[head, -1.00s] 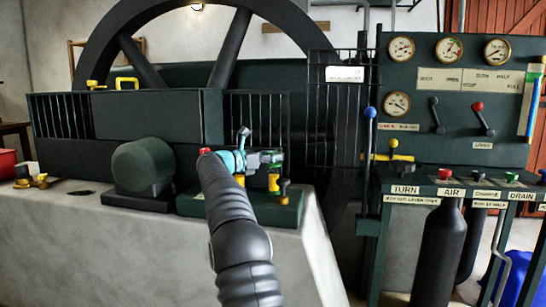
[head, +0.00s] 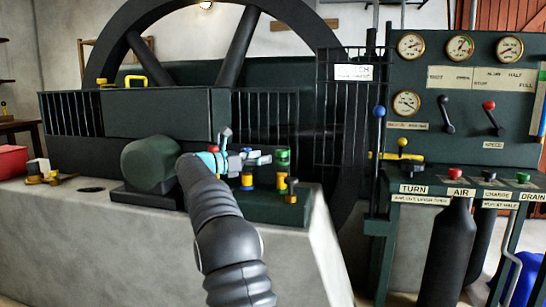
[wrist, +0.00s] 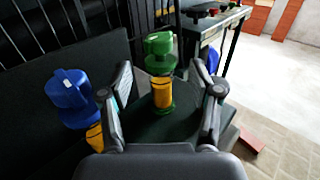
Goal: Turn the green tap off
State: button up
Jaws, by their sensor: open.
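The green tap (head: 282,155) has a green top over a yellow band and stands on the dark green block on the concrete plinth. In the wrist view the green tap (wrist: 160,44) is upright, its yellow band showing between my fingers. My gripper (wrist: 168,80) is open, one finger on each side of the tap in the picture; I see no clear contact. In the head view my gripper (head: 262,158) shows just left of the tap. A blue tap (wrist: 68,88) stands left of my left finger, close to it.
A yellow and dark fitting (head: 291,188) stands in front of the green tap. A dark green drum (head: 150,165) sits left of my arm. Barred guards (head: 263,118) and the big flywheel are behind. The control panel (head: 460,100) is at the right.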

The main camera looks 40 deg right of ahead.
jog(key=a, duration=0.3)
jog(key=shift+w+a, duration=0.15)
jog(key=shift+a, duration=0.05)
dwell(0.3)
